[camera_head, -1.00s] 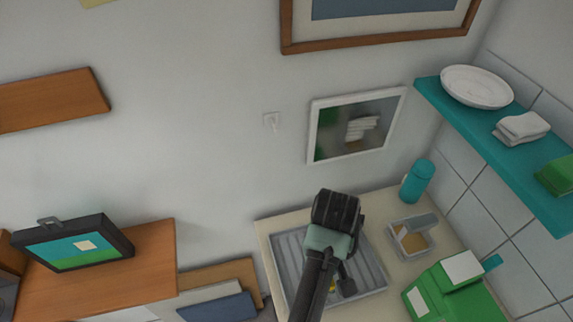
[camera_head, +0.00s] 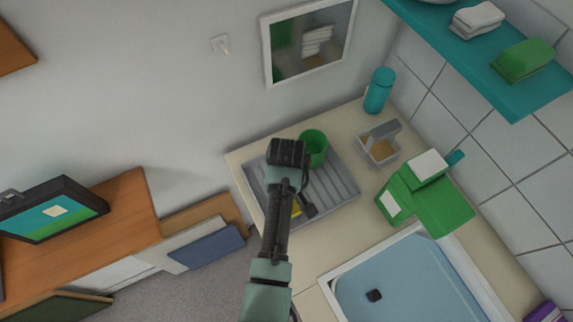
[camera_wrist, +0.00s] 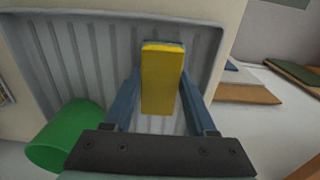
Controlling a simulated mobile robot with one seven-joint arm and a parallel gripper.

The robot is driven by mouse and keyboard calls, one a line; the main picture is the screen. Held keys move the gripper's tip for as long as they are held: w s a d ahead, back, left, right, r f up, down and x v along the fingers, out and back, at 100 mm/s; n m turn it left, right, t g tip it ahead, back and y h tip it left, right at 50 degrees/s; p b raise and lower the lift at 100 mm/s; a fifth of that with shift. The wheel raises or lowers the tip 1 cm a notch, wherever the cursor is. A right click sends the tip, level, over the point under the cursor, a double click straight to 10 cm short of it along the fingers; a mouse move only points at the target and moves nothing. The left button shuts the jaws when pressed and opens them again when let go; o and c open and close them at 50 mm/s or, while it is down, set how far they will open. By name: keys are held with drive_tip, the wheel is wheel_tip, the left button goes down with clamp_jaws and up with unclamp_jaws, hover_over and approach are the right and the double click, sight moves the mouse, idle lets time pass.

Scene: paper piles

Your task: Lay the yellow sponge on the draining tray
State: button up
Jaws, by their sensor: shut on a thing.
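The yellow sponge (camera_wrist: 161,78) is held upright on its narrow side between the two blue fingers of my gripper (camera_wrist: 160,92) in the wrist view. The grey ribbed draining tray (camera_wrist: 100,62) lies beneath it. Whether the sponge touches the ribs I cannot tell. In the head view the tray (camera_head: 340,188) sits on the counter by the wall. A small yellow part of the sponge (camera_head: 297,209) shows beside my arm, which hides the rest.
A green cup (camera_head: 314,148) stands on the tray's far part; it also shows in the wrist view (camera_wrist: 62,140). Right of the tray are a grey container (camera_head: 379,146), a teal bottle (camera_head: 379,92) and a green box (camera_head: 412,190). A blue basin (camera_head: 405,285) lies in front.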

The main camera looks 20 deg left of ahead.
drive_tip(key=o, duration=1.2)
drive_tip(key=shift+f, duration=0.15)
wheel_tip(320, 180, up, 12)
drive_tip(key=shift+r, duration=0.25)
